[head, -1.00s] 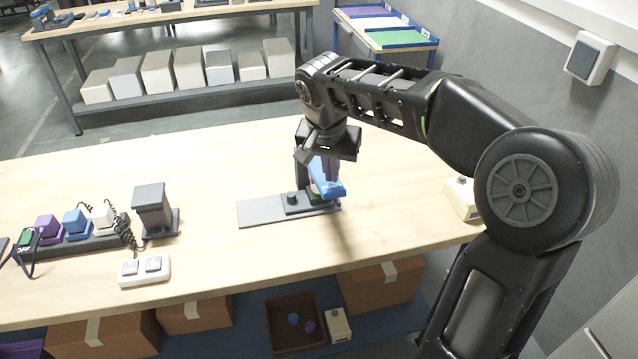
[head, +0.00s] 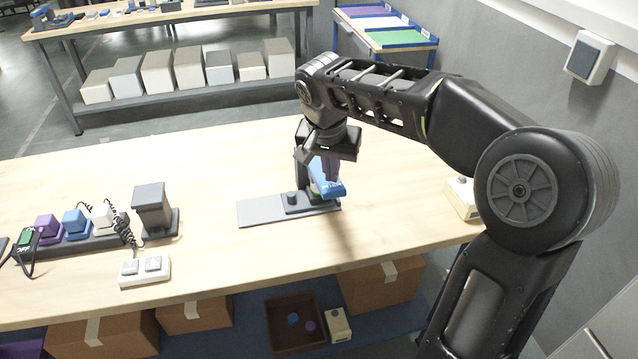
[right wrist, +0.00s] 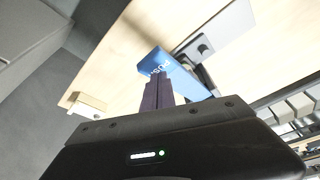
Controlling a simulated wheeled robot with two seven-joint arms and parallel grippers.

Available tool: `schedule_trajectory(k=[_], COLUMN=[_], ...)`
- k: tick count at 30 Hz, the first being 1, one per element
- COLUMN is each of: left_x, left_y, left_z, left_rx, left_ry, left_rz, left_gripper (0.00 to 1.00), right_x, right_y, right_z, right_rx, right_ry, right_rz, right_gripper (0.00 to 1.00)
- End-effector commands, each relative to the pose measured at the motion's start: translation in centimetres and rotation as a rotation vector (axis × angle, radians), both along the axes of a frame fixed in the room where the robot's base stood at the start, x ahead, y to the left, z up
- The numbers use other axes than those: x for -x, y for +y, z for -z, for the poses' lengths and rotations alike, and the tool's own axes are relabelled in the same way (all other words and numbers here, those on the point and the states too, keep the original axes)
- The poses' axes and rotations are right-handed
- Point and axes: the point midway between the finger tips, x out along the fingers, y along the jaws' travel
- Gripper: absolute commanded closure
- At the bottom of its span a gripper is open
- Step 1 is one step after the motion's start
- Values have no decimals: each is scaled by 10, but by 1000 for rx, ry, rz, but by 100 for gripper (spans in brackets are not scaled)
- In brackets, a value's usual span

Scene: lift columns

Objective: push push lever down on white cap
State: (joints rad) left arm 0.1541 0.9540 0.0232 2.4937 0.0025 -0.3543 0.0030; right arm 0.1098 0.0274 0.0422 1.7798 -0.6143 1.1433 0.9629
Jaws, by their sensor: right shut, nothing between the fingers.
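The blue push lever (head: 331,191), with white lettering, is on a grey fixture (head: 262,212) on the wooden table. No white cap shows under the lever. A white block (head: 102,215) stands in the dark rack at left. My left gripper is out of view.
A dark rack (head: 75,243) with coloured blocks, a dark upright block (head: 152,208) and a white two-button box (head: 144,271) stand left. A cream box (head: 463,197) is at the table's right edge.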

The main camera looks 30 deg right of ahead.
Motion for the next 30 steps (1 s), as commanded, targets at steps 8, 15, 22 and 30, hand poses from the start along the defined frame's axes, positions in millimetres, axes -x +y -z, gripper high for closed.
schedule_trajectory(k=[8,15,22,30], left_x=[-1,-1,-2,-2], left_y=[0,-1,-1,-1], left_z=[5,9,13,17], left_rx=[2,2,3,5], left_ry=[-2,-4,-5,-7], left_rz=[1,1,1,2], left_gripper=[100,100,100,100], right_x=[0,0,0,0], right_y=[0,0,0,0], right_z=[7,12,16,22], right_rx=[0,0,0,0], right_ry=[0,0,0,0], right_rz=[0,0,0,0], right_gripper=[100,100,100,100])
